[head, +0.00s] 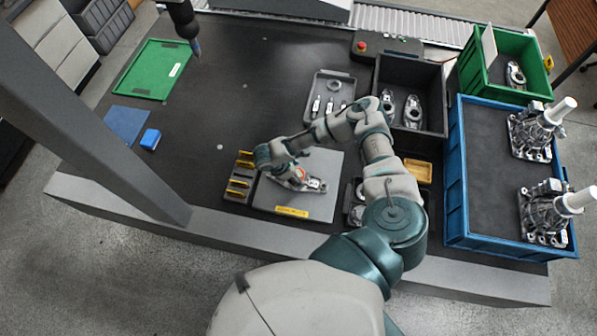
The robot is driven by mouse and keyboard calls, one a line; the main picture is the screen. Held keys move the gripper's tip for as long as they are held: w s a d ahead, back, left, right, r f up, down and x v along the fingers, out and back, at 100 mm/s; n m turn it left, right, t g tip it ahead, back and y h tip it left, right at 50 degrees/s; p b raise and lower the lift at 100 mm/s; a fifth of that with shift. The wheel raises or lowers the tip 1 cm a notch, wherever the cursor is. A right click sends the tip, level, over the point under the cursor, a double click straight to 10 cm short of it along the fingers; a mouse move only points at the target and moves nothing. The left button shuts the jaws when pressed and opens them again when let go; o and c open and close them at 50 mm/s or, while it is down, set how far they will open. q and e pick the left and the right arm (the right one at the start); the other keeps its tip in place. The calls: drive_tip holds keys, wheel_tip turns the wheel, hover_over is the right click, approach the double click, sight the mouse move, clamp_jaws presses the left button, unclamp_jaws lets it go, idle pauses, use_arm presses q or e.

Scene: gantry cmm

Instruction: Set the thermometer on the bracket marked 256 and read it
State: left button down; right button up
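A metal bracket (314,184) lies on a grey plate (325,165) with a yellow label at its front edge. No number can be read on it, so I cannot tell if it is the one marked 256. My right gripper (285,178) is over the left end of this bracket, with the wrist above it. Its fingers are small and partly hidden, so I cannot tell whether they are open or what they hold. I cannot make out the thermometer for certain. A small orange spot shows by the fingers. My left gripper is not in view.
A dark rack with yellow pieces (239,184) stands left of the plate. Behind are a grey tray of small tools (345,78) and a black crate with brackets (436,75). Blue (454,165) and green (466,77) crates stand right. A probe (195,46) hangs at back left.

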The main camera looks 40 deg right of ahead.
drive_tip(key=shift+a, duration=0.15)
drive_tip(key=shift+w+a+r, duration=0.1)
drive_tip(key=shift+a+r, duration=0.25)
drive_tip(key=shift+a, duration=0.1)
drive_tip(key=v, duration=0.4)
drive_tip(key=shift+a+r, duration=0.3)
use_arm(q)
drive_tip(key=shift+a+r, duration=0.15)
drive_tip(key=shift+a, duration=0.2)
use_arm(e)
drive_tip(key=v, duration=0.6)
drive_tip(key=shift+r, duration=0.35)
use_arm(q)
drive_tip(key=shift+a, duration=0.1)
use_arm(e)
drive_tip(key=shift+a, duration=0.1)
